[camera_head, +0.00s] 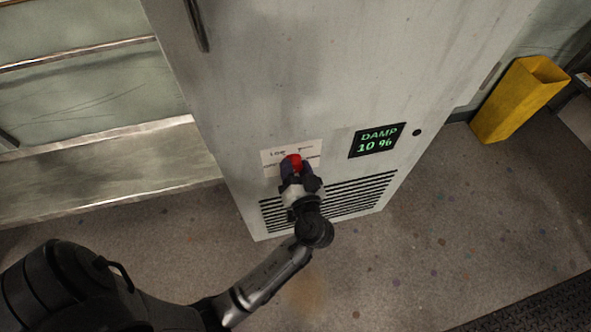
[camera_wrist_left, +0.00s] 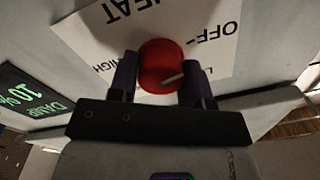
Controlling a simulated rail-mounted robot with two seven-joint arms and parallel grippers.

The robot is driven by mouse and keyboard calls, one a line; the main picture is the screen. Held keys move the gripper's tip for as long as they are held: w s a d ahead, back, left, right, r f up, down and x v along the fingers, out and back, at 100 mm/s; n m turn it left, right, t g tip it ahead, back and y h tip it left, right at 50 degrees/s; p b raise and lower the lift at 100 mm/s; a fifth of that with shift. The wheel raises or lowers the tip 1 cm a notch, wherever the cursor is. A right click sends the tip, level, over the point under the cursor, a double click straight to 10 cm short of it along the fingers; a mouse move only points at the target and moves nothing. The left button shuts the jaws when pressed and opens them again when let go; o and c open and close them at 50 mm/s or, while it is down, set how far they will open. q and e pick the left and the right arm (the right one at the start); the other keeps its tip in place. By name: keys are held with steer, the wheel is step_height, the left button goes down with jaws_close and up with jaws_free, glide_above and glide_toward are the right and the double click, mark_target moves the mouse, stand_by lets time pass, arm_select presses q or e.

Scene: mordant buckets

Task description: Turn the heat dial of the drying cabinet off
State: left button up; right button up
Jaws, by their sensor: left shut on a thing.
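The drying cabinet (camera_head: 330,60) is a tall pale grey cabinet. Its red heat dial (camera_head: 294,160) sits low on the front, on a white label plate (camera_head: 307,150). In the left wrist view the round dial (camera_wrist_left: 160,60) has a short white mark near its edge. The label plate (camera_wrist_left: 95,40) reads HEAT, OFF and HIGH, with another word partly hidden by a finger. The mark lies towards that partly hidden word, below OFF in this view. My left gripper (camera_wrist_left: 160,78) is shut on the dial, one dark finger on each side. My right gripper is not in view.
A dark display (camera_head: 377,141) beside the dial reads DAMP 10 % in green. A slatted vent (camera_head: 355,197) is below. A yellow bin (camera_head: 515,100) stands on the floor at right, and metal shelving (camera_head: 95,175) is at left. Open floor lies in front of the cabinet.

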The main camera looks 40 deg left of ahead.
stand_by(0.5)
arm_select(q)
steer(key=o, duration=0.9)
steer(key=shift+a, duration=0.1)
